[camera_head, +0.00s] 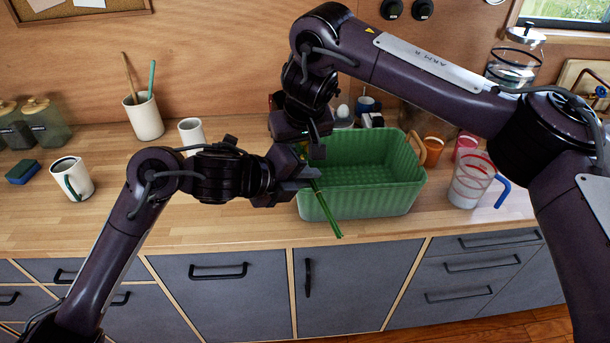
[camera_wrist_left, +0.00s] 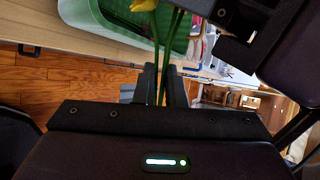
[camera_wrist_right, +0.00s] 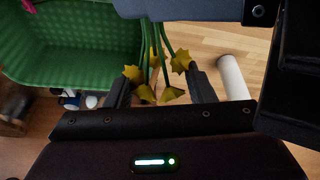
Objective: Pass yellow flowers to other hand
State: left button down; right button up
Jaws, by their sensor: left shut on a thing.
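The yellow flowers show as green stems (camera_head: 326,208) in the head view, sticking out below my left gripper (camera_head: 308,181). My left gripper is shut on the stems, which also show between its fingers in the left wrist view (camera_wrist_left: 168,60). In the right wrist view, several yellow blooms (camera_wrist_right: 172,95) lie between the spread fingers of my right gripper (camera_wrist_right: 160,88). That gripper is open, with the blooms and upper stems between its fingers; I cannot tell whether it touches them.
A green ribbed basket (camera_head: 365,198) stands on the wooden counter (camera_head: 240,222) right behind both grippers. A clear jug with a blue handle (camera_head: 468,184) is to its right. A white cup (camera_head: 191,133), a utensil holder (camera_head: 144,118) and a white mug (camera_head: 71,180) stand left.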

jog(key=o, duration=0.4)
jog(key=shift+o, duration=0.2)
